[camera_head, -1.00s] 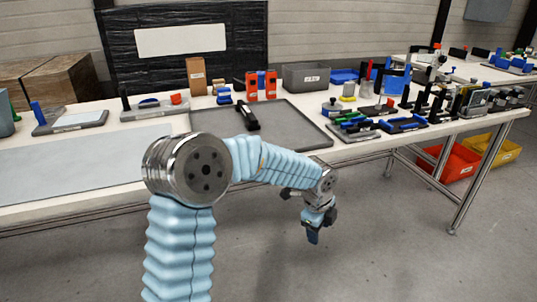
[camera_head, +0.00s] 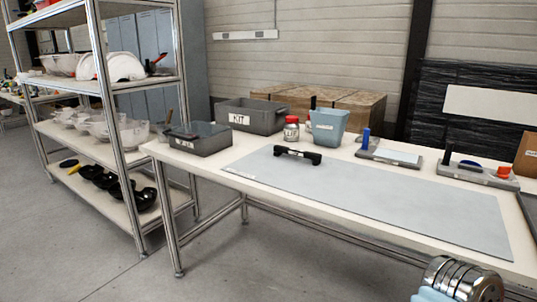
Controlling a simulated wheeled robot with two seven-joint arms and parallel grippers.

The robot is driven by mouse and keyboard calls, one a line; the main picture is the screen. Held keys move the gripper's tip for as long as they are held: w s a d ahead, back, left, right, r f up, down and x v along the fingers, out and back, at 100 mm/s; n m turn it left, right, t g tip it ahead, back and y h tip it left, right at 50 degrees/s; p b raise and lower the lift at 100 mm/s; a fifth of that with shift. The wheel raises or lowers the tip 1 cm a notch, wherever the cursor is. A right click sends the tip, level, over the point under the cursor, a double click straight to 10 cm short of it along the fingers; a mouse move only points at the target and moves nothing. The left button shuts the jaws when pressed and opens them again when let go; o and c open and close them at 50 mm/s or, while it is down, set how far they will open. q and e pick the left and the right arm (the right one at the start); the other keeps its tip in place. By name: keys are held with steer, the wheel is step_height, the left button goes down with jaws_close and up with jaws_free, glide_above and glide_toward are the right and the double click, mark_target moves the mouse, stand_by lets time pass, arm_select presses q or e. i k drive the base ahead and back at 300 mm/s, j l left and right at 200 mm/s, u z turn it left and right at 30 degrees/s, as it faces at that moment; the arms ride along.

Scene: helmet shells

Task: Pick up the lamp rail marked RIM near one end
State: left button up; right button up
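A black rail (camera_head: 298,155) with thicker ends lies on the grey mat (camera_head: 390,198) near the mat's far left part. A small pale label shows on its middle, but its letters are too small to read. Nothing touches the rail. Neither of my grippers shows; only a metal joint of one of my arms is at the bottom right corner, far from the rail.
Behind the rail stand a grey KIT bin (camera_head: 249,116), a jar with a red lid (camera_head: 291,130) and a blue-grey tub (camera_head: 327,127). A dark grey box (camera_head: 198,139) is at the table's left end. A metal shelf rack (camera_head: 108,130) stands left of the table.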

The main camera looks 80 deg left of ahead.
mark_target(317, 158)
steer(key=u, duration=2.5)
steer(key=i+j, duration=0.15)
steer(key=j, duration=0.25)
steer(key=i+j, duration=0.1)
steer(key=j, duration=0.3)
steer(key=i+j, duration=0.15)
steer(key=j, duration=0.25)
steer(key=i+j, duration=0.1)
steer(key=j, duration=0.3)
steer(key=i+j, duration=0.15)
steer(key=j, duration=0.25)
steer(key=i+j, duration=0.1)
steer(key=j, duration=0.3)
